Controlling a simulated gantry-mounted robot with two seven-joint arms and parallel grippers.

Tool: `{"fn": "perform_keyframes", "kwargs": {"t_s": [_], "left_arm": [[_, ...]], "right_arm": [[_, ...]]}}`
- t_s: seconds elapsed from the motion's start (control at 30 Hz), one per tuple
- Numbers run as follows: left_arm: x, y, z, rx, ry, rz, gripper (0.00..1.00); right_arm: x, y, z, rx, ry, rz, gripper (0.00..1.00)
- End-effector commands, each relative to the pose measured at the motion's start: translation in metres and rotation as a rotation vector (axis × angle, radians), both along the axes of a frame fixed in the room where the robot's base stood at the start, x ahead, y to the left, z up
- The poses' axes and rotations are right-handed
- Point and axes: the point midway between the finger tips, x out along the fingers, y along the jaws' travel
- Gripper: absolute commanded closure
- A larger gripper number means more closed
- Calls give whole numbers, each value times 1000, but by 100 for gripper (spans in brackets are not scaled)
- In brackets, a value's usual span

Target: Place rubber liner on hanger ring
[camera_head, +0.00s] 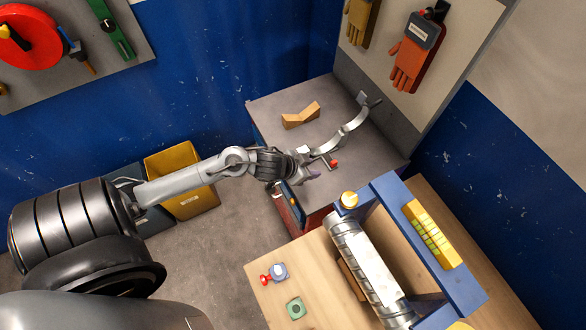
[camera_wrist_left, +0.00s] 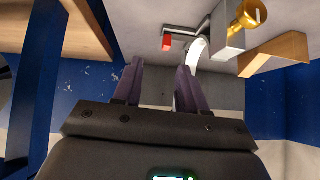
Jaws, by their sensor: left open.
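The hanger ring (camera_head: 345,132) is a curved, pale metal band on the grey bench top, with a small block at its far end. Part of its curve also shows in the left wrist view (camera_wrist_left: 197,50), beyond the fingertips. My left gripper (camera_head: 310,171) is over the bench's near-left edge, beside the near end of the ring. In the left wrist view its two fingers (camera_wrist_left: 158,88) are apart with nothing between them. I cannot make out a rubber liner in either view. My right gripper is not in view.
A tan V-shaped block (camera_head: 300,115) and a red-tipped lever (camera_head: 334,163) are near the ring. A wooden table (camera_head: 262,292) at the lower right holds a blue frame (camera_head: 395,190) and ribbed duct (camera_head: 365,265). A yellow bin (camera_head: 180,165) stands on the floor.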

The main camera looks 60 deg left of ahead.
Motion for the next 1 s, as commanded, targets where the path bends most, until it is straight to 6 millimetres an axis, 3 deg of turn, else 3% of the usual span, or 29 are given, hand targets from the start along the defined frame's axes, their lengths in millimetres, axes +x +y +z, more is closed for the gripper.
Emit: {"fn": "perform_keyframes", "kwargs": {"t_s": [0.03, 0.2, 0.4, 0.5, 0.63, 1.0], "left_arm": [[-15, -18, -3, 13, 19, 6, 59], [-72, -62, 0, 84, 148, 32, 59], [-139, -98, 15, 72, 351, 18, 59], [-159, -108, 21, 53, 416, -1, 59], [-169, -113, 24, 42, 451, -13, 59], [-169, -112, 24, 44, 452, -15, 59]], "right_arm": [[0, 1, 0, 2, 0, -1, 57], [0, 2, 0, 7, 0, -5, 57], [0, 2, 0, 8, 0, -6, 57], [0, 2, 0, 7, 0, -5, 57], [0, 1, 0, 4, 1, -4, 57], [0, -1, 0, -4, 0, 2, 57]]}}
